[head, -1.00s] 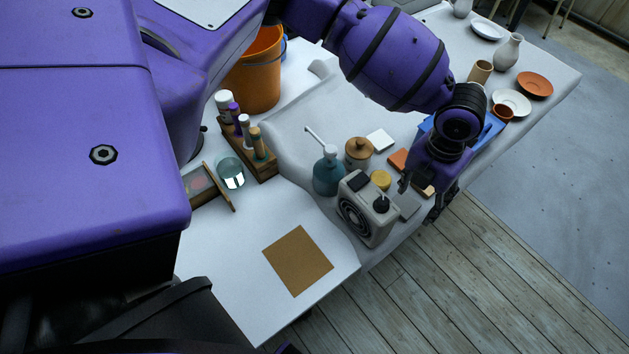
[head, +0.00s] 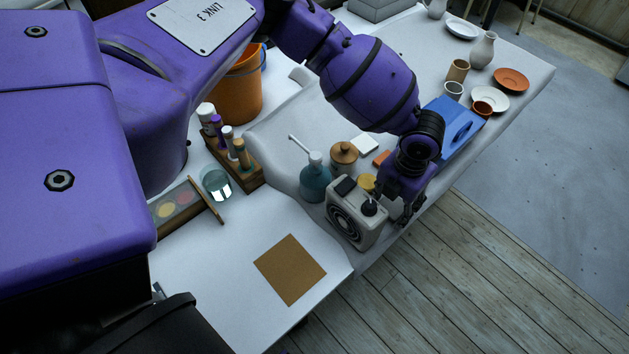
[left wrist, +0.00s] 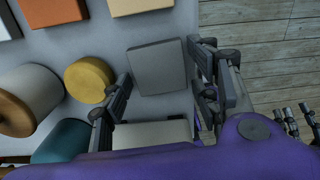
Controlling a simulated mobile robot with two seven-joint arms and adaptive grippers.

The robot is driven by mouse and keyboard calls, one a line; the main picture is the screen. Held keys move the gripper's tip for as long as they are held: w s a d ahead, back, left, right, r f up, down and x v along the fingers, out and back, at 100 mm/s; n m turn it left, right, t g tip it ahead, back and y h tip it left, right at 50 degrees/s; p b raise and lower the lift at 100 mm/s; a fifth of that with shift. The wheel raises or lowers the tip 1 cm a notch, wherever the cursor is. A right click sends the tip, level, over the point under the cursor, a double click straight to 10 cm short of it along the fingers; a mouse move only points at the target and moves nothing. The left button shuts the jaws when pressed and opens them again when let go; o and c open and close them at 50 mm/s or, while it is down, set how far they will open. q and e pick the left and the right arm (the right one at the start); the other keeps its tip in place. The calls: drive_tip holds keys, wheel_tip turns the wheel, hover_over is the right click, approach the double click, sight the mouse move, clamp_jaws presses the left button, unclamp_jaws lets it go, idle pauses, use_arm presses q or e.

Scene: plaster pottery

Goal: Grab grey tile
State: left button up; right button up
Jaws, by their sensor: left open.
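The grey tile (left wrist: 157,67) lies flat on the table in the left wrist view, near the table's edge. My left gripper (left wrist: 163,85) is open and empty, with one finger on each side of the tile in that view. I cannot tell whether a finger touches it. In the head view my left gripper (head: 408,212) points down beside the beige box-like device, and the tile is hidden there. Dark jointed prongs (left wrist: 296,120) at the right edge of the left wrist view look like my right gripper. Their opening is unclear.
An orange tile (left wrist: 62,11) and a yellow round piece (left wrist: 89,79) lie left of the grey tile. The beige device (head: 356,213), teal pump bottle (head: 316,182) and lidded jar (head: 344,157) stand close by. Beyond the table edge is plank floor (head: 460,270).

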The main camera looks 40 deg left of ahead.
use_arm(q)
drive_tip(key=shift+s+f, duration=0.1)
drive_tip(key=shift+s, duration=0.05)
drive_tip(key=c, duration=1)
